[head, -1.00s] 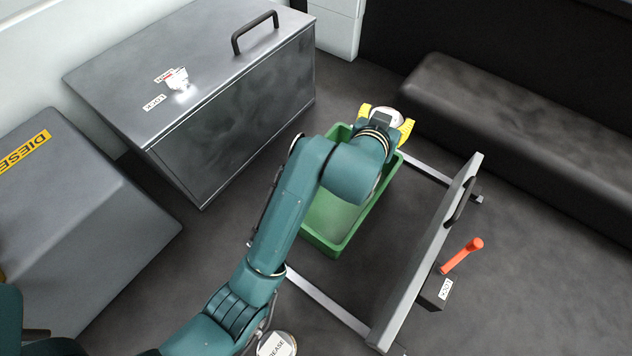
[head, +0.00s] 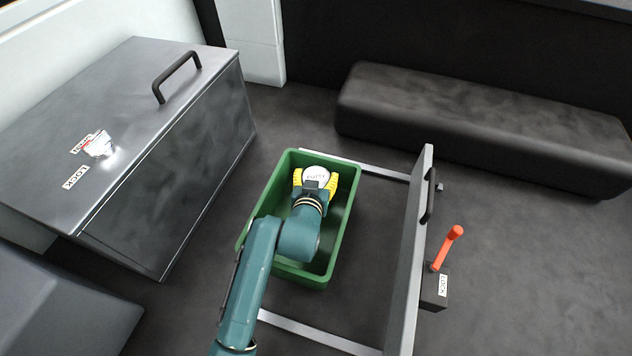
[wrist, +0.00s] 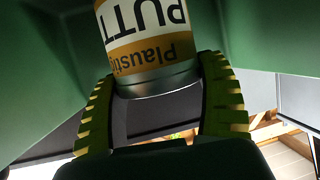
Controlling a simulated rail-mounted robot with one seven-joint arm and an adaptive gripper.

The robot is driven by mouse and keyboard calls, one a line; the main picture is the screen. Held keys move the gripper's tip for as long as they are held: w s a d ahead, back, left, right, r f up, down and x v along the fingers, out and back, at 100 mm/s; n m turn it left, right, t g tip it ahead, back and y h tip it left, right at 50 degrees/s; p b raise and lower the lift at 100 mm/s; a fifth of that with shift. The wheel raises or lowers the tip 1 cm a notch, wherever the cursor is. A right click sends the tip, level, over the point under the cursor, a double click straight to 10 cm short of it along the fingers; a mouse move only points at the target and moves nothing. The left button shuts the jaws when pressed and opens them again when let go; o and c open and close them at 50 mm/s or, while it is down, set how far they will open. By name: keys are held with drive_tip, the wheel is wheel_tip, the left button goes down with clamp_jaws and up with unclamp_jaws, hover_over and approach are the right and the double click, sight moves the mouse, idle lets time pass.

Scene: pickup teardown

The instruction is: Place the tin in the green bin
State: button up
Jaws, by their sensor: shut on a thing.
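The tin (head: 317,175) has a white lid and sits between the yellow fingers of my gripper (head: 315,184). In the wrist view the tin (wrist: 150,40) shows a white and orange label with "PUTT" and "Plausti" and a bare metal end. The fingers press on its two sides. The green bin (head: 340,235) is an open rectangular box on the dark floor. My gripper and the tin are within its opening, towards the far end. Its green walls (wrist: 260,40) rise around the tin in the wrist view. Whether the tin touches the bin's bottom is hidden.
A grey hinged panel (head: 410,260) stands upright right of the bin, beside a red lever (head: 448,248) on a lock box. Pale rails (head: 380,172) lie on the floor. A large grey chest (head: 165,165) stands left, and a black bench (head: 480,130) behind.

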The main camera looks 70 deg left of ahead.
drive_tip(key=shift+a+f, duration=0.1)
drive_tip(key=shift+f, duration=0.5)
drive_tip(key=shift+f, duration=0.15)
drive_tip(key=o, duration=1.2)
drive_tip(key=shift+f, duration=0.1)
